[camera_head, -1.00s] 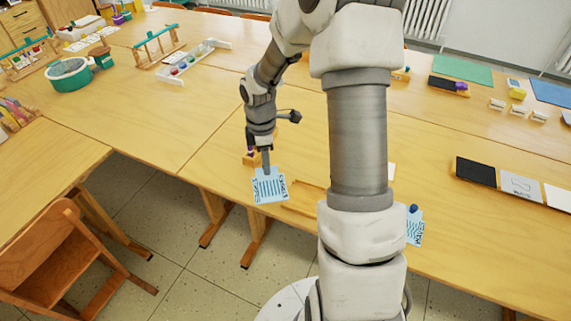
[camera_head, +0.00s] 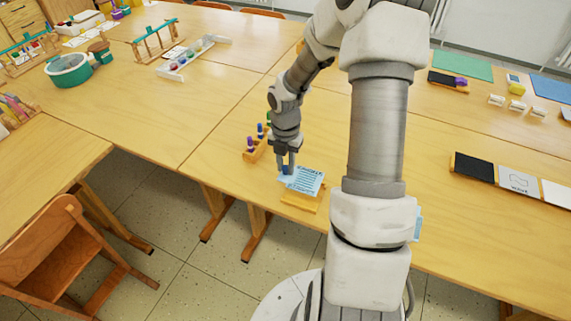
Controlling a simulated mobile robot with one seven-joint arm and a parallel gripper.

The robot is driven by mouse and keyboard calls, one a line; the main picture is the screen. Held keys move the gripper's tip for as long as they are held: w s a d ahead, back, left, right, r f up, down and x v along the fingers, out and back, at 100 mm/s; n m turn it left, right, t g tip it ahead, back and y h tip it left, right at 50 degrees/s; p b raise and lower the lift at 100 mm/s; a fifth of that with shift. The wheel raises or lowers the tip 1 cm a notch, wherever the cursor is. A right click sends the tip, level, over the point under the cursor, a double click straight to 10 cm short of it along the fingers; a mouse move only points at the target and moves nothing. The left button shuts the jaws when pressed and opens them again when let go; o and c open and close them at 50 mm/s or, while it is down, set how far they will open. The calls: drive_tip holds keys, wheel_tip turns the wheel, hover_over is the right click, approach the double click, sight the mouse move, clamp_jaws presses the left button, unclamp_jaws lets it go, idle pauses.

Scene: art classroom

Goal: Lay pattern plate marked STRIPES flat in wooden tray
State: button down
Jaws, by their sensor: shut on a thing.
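My gripper (camera_head: 287,169) is shut on the left end of a light blue plate (camera_head: 308,180) with dark parallel lines. The lettering on the plate is too small to read. The plate is held over the wooden tray (camera_head: 302,204) near the table's front edge and covers most of it; the tray's front part shows below it. The plate looks slightly tilted, and I cannot tell whether it touches the tray.
A wooden stand with purple and blue knobs (camera_head: 252,146) is just left of my gripper. Another light blue plate (camera_head: 417,224) is mostly hidden behind my arm. Black, grey and white panels (camera_head: 517,181) lie at right. The table left of the stand is clear.

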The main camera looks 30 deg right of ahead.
sight(285, 173)
drive_tip(key=shift+f+b, duration=1.85)
drive_tip(key=shift+f, duration=0.85)
drive_tip(key=shift+f+p, duration=0.25)
drive_tip(key=shift+p, duration=0.45)
idle(0.7)
drive_tip(key=c, duration=0.6)
unclamp_jaws()
drive_tip(key=shift+c, duration=0.2)
drive_tip(key=shift+o, duration=1.2)
